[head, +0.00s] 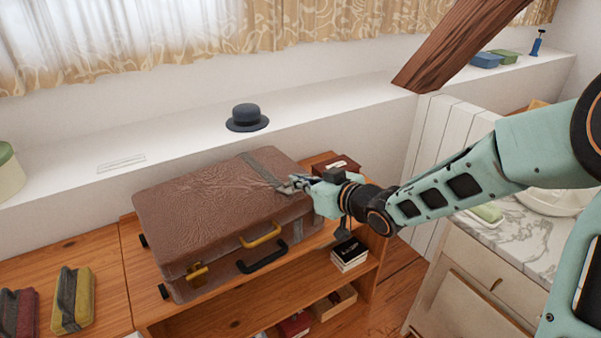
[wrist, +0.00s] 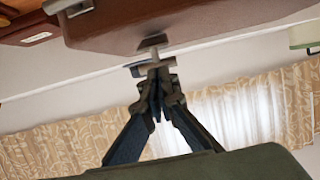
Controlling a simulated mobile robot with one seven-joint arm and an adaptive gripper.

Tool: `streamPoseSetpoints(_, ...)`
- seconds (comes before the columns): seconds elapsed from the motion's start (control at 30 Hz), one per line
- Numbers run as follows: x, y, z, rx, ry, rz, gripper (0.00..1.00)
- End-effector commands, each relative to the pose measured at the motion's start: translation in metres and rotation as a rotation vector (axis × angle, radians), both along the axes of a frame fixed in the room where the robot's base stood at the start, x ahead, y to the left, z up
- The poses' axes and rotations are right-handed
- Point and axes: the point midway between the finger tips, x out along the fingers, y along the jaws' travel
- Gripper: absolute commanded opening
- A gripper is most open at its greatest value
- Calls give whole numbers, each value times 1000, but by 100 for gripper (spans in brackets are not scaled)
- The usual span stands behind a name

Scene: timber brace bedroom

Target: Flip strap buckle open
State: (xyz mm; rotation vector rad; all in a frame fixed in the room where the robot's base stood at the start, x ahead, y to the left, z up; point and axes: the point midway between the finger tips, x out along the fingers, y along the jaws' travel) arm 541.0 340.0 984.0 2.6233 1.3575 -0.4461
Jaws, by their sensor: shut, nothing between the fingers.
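A brown leather suitcase (head: 205,215) lies flat and shut on a wooden shelf unit. A grey strap (head: 262,166) crosses its lid near the right end and runs down its front. My gripper (head: 287,187) is shut and empty, with its tips at the strap over the right part of the lid. The strap's buckle cannot be made out clearly in the head view; my gripper partly covers that area. In the wrist view, the shut fingertips (wrist: 157,68) are close to the brown suitcase (wrist: 190,22). I cannot tell whether they touch it.
A yellow latch (head: 198,273), a yellow handle (head: 261,236) and a black handle (head: 262,258) are on the suitcase front. A dark hat (head: 247,117) sits on the ledge behind. A small dark red box (head: 337,167) is behind my gripper. A timber brace (head: 455,45) slants above right.

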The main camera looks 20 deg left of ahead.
Motion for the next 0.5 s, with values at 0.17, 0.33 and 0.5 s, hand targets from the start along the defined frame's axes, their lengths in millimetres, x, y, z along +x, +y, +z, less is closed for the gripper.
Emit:
streamPoseSetpoints(0.17,2,4,10,-45,32,1,0)
streamPoseSetpoints(0.33,4,7,13,-86,61,1,0)
streamPoseSetpoints(0.5,7,10,16,-126,89,1,0)
